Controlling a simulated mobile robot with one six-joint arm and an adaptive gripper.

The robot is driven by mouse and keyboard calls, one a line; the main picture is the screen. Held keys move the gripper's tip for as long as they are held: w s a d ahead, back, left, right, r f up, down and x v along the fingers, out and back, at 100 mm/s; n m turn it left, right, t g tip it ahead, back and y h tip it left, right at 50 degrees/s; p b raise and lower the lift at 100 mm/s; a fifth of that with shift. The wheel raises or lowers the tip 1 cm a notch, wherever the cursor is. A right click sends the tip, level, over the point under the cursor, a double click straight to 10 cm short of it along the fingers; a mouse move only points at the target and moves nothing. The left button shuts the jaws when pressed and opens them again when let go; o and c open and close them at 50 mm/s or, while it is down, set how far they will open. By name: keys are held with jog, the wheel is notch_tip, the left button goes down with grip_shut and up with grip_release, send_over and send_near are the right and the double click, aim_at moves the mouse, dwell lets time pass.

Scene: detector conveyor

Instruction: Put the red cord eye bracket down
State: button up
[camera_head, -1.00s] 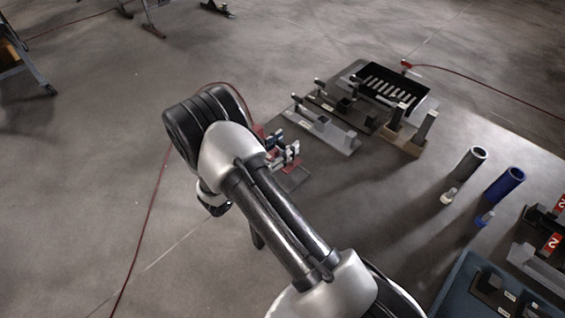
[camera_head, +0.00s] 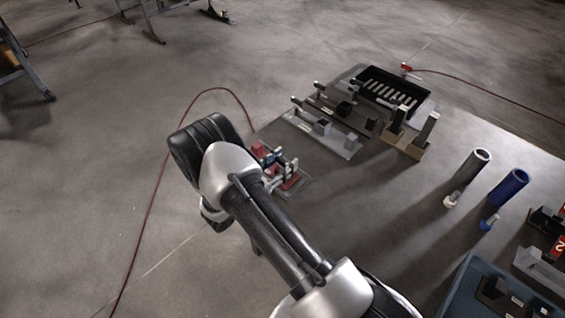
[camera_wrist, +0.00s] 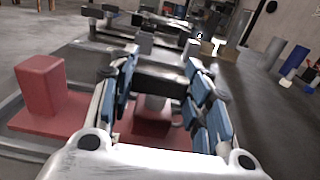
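The red cord eye bracket has a flat red base with a red block (camera_wrist: 42,85) standing at its left in the wrist view. Its red also shows beside my arm in the head view (camera_head: 258,149). My gripper (camera_wrist: 162,75) is over the base, with blue-padded fingers on both sides of a dark crosspiece (camera_wrist: 160,82) that fills the gap between them. The fingers look shut on this piece, though the contact is partly hidden. The base lies low within the rim of a grey tray (camera_head: 305,184); whether it rests fully flat is hard to see.
Grey and dark fixtures (camera_head: 340,145) and a black slotted box (camera_head: 392,88) stand behind to the right. A tan block with two posts (camera_head: 403,146), a grey tube (camera_head: 475,164) and a blue tube (camera_head: 508,186) are further right. A blue bin (camera_head: 462,285) is at lower right.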

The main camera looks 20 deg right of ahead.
jog(key=o, duration=0.4)
jog(key=shift+o, duration=0.2)
